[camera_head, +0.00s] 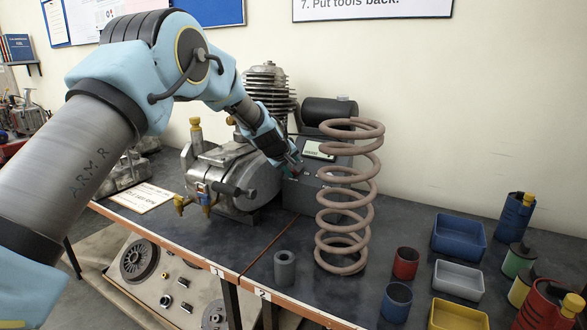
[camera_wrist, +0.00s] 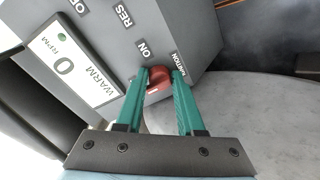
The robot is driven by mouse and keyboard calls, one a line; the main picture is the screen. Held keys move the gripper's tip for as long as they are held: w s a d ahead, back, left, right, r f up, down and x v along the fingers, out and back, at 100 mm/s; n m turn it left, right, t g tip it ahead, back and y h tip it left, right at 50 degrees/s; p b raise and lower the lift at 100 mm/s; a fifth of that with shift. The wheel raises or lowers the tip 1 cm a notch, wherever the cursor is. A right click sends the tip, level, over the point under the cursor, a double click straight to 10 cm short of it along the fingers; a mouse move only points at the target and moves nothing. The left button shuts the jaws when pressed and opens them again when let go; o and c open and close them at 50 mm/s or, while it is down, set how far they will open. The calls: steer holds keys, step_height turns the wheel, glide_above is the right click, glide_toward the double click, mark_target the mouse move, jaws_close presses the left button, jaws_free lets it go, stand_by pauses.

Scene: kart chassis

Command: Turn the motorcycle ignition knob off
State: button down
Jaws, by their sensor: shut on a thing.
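The red ignition knob (camera_wrist: 158,84) sits on the face of a grey control box (camera_wrist: 105,35) in the wrist view. The labels ON, RES and part of OF are printed near it, and a partly covered IGNITION label is beside it. My gripper (camera_wrist: 160,73) has its two teal fingers on either side of the knob and is shut on it. A pale mark shows on the knob, but its exact pointing is hard to tell. In the head view my gripper (camera_head: 294,168) is at the left of the box, and the knob cannot be made out.
A display (camera_wrist: 73,62) on the box reads 0 RPM and WARM. A tall coil spring (camera_head: 343,205) stands just right of my gripper. An engine (camera_head: 235,175) stands to the left. Bins, including a blue one (camera_head: 459,252), and cups are on the right of the bench.

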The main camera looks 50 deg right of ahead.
steer(key=shift+w+d+r, duration=0.1)
steer(key=shift+r, duration=0.15)
steer(key=c, duration=1)
jaws_free()
steer(key=shift+o, duration=0.8)
steer(key=shift+f, duration=0.1)
steer(key=b+v, duration=0.2)
steer(key=v, duration=0.8)
steer(key=shift+a+r, duration=0.25)
steer(key=shift+a, duration=0.05)
